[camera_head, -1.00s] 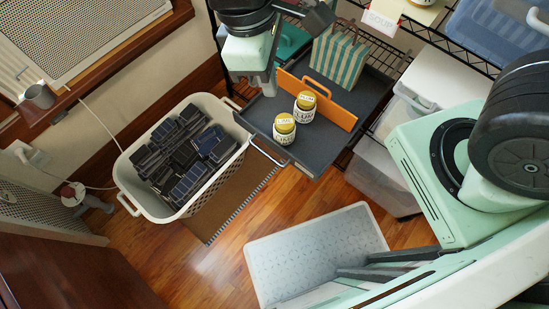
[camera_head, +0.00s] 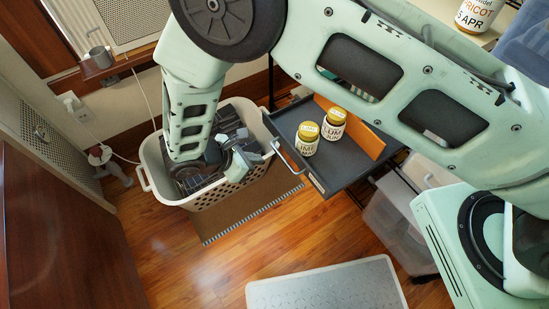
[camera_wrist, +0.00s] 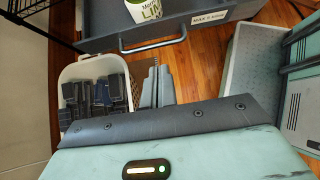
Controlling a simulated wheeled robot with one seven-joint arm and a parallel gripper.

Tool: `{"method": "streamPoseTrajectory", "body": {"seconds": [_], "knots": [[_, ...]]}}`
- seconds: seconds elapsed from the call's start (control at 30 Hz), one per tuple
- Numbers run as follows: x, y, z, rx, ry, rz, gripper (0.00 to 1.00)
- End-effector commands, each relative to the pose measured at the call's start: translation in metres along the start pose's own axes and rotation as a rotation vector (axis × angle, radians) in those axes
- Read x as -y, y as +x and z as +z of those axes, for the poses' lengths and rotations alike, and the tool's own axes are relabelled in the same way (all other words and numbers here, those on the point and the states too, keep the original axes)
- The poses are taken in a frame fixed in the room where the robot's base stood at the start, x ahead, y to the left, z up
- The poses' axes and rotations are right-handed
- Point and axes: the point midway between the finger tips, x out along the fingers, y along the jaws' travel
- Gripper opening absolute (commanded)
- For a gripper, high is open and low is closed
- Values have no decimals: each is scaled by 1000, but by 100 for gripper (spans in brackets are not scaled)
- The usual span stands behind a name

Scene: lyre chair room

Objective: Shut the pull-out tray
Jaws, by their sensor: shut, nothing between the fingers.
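The pull-out tray (camera_head: 318,178) is dark grey and stands pulled out from the wire rack, with a bar handle (camera_head: 289,164) on its front. The tray front (camera_wrist: 190,27) and handle (camera_wrist: 152,45) also show in the wrist view. Two yellow-lidded jars, one labelled LIME (camera_head: 307,142) and one labelled PLUM (camera_head: 331,127), stand on it beside an orange divider (camera_head: 362,138). My gripper (camera_wrist: 157,77) is shut and empty, in front of the tray, with a gap between its fingertips and the handle. In the head view, my wrist is over the basket.
A white basket (camera_head: 155,165) of dark packs stands left of the tray, below my forearm. A brown mat (camera_head: 235,216) lies beside it. A pale step or mat (camera_head: 325,288) and clear bins (camera_head: 385,225) are on the right. The wooden floor (camera_head: 180,260) in front is clear.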

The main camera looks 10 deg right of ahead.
Motion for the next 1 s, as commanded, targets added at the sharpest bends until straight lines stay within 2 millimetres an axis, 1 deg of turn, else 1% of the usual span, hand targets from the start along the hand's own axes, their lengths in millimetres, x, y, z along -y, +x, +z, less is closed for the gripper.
{"method": "streamPoseTrajectory", "body": {"seconds": [0.17,0.4,0.5,0.6,0.7,0.83,1.0], "knots": [[2,29,1,2,-1,-6,0],[2,79,2,1,1,-7,0],[2,97,1,0,1,-7,0],[2,106,15,-2,3,-6,0],[1,114,23,-1,2,-5,0],[1,120,28,-2,2,-4,0],[1,122,29,-2,2,-3,0]]}}
